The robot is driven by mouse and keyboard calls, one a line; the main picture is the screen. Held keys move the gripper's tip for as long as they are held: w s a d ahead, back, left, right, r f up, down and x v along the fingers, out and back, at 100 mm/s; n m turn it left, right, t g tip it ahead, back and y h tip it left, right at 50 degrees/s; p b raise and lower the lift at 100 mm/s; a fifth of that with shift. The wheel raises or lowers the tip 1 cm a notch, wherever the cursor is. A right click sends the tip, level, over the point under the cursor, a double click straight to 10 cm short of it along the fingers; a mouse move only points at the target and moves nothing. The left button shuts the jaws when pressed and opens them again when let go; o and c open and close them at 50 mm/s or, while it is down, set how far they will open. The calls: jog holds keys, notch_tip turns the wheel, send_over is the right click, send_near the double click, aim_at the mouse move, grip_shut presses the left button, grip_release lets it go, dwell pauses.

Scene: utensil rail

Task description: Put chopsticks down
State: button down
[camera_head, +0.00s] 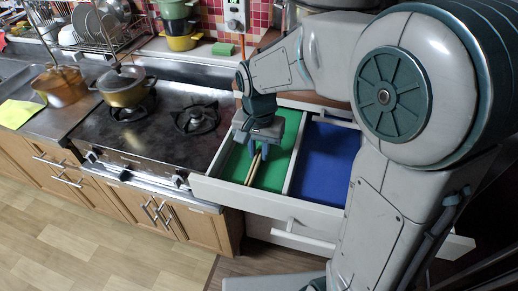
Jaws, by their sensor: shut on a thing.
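My gripper (258,146) points down over the green compartment of an open white drawer. It is shut on the chopsticks (253,168), a pair of thin light-brown sticks. They hang below the fingers, with their lower ends over the green floor (275,172). I cannot tell whether the chopsticks touch the drawer floor. The drawer (262,204) has a white divider between the green compartment and a blue compartment (325,163) on the right. My arm hides part of the drawer's back and right side.
A stove with a lidded pot (124,86) stands left of the drawer. A brass-coloured pot (60,86), a dish rack (100,35) and stacked coloured pots (180,27) are farther back. The blue compartment looks empty.

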aim_at(259, 154)
jog(key=shift+f, duration=0.25)
jog(key=shift+f, duration=0.15)
jog(key=c, duration=1.3)
grip_release()
notch_tip(259, 154, up, 12)
jog(key=r, duration=0.1)
jog(key=s+d+f+n+t, duration=0.1)
jog(key=s+d+f, duration=0.1)
jog(key=s+d, duration=0.2)
jog(key=s+d+f+n+t, duration=0.1)
jog(key=s+d+f, duration=0.1)
jog(key=s+d, duration=0.2)
jog(key=s+d+f+n+t, duration=0.1)
jog(key=s+d+f+n, duration=0.1)
jog(key=s+d+f, duration=0.1)
jog(key=shift+s+d, duration=0.25)
jog(key=shift+s, duration=0.2)
jog(key=shift+s+d, duration=0.2)
jog(key=shift+s, duration=0.25)
